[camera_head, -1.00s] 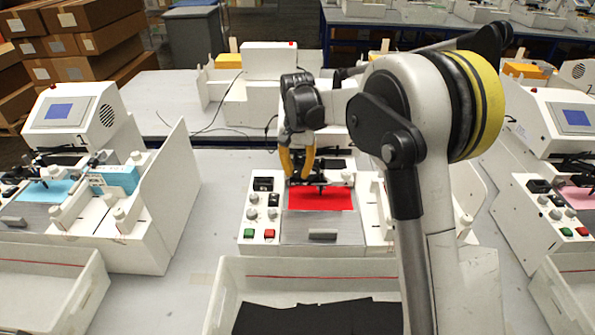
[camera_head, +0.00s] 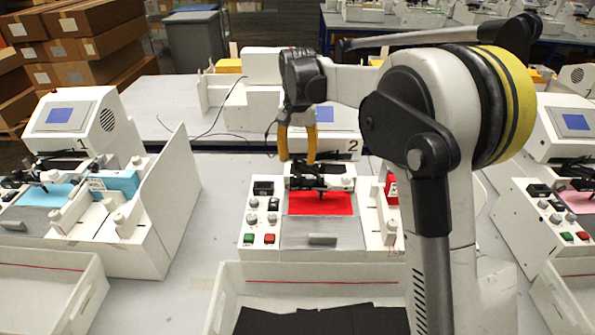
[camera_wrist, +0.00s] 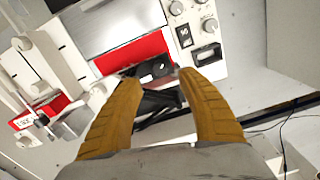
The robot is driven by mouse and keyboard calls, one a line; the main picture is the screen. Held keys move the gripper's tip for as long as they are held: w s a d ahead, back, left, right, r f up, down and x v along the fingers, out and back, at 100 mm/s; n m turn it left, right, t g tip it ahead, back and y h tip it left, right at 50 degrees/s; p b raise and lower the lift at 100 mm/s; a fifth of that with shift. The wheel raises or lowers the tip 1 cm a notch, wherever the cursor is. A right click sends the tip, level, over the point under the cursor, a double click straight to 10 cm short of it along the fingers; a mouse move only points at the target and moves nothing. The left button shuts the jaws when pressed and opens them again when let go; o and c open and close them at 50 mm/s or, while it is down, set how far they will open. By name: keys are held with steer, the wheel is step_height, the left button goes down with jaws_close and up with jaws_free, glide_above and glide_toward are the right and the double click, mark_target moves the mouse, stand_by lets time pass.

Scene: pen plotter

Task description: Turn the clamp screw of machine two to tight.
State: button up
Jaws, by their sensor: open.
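Machine two (camera_head: 262,215), marked with a 2, stands in the middle of the head view with a red sheet (camera_head: 320,203) on its bed. Its black pen carriage (camera_head: 322,178) spans the far edge of the sheet. In the wrist view, the carriage (camera_wrist: 152,70) with dark round parts shows between and beyond my fingertips. I cannot single out the clamp screw or tell how tight it is. My gripper (camera_head: 297,157) is open and empty, above and slightly left of the carriage, and apart from it. Its two yellow fingers also show in the wrist view (camera_wrist: 156,76).
A machine with a blue sheet (camera_head: 45,194) stands at left; another with a pink sheet (camera_head: 577,197) stands at right. A white tray (camera_head: 240,285) with black sheets lies in front of machine two. Knobs and green and red buttons (camera_head: 258,238) sit left of the bed.

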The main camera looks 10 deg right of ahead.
mark_target(298, 176)
step_height(298, 176, up, 5)
steer(key=shift+r, duration=0.1)
stand_by(0.3)
steer(key=s+d+n+t+b, duration=0.2)
steer(key=s+d+t+b, duration=0.2)
steer(key=s, duration=1.3)
steer(key=s+d+f+n+t+b, duration=0.2)
steer(key=s+f+t+b, duration=0.1)
steer(key=s+f, duration=0.7)
steer(key=s, duration=0.3)
steer(key=shift+s+d, duration=0.35)
steer(key=shift+s, duration=0.05)
